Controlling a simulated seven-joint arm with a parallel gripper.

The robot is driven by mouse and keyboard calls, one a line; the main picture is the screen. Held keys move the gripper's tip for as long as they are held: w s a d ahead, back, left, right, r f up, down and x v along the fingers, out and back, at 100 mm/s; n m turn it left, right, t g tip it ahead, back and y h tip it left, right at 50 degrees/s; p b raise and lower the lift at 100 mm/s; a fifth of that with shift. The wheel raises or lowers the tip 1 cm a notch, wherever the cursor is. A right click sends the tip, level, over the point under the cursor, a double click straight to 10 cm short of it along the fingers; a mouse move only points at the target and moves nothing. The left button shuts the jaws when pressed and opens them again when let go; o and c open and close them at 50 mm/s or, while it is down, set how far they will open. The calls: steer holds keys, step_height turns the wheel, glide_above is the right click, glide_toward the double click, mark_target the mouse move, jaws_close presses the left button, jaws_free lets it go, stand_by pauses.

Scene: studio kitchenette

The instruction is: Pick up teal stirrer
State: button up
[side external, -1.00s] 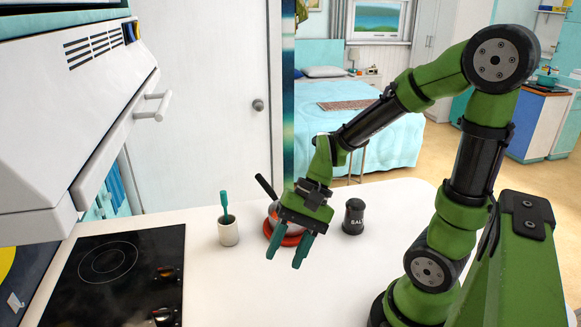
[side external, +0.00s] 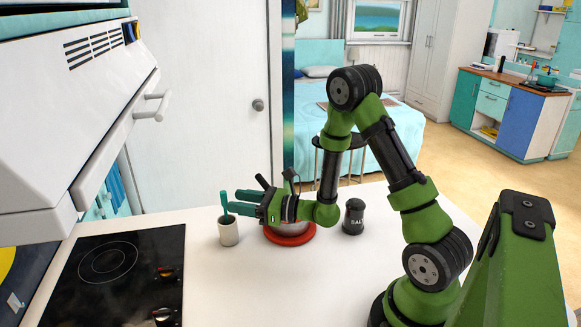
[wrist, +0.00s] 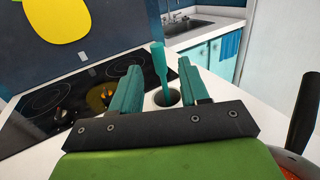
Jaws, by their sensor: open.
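The teal stirrer (side external: 224,202) stands in a white cup (side external: 229,233) on the white counter, its handle sticking up above the rim. My gripper (side external: 238,202) is turned sideways and points left at the stirrer, with its teal fingers at the height of the handle. In the wrist view the stirrer (wrist: 160,64) rises from the cup (wrist: 163,97) and appears between the two open fingers (wrist: 157,84). The fingers hold nothing. I cannot tell how far the stirrer's handle reaches between the fingertips.
A pot on a red trivet (side external: 290,238) stands just right of the cup, partly under my gripper. A dark salt shaker (side external: 353,217) is farther right. A black cooktop (side external: 120,275) lies to the left, below a white range hood (side external: 70,100). The front counter is clear.

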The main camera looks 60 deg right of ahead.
mark_target(225, 207)
steer(key=x, duration=0.5)
jaws_close()
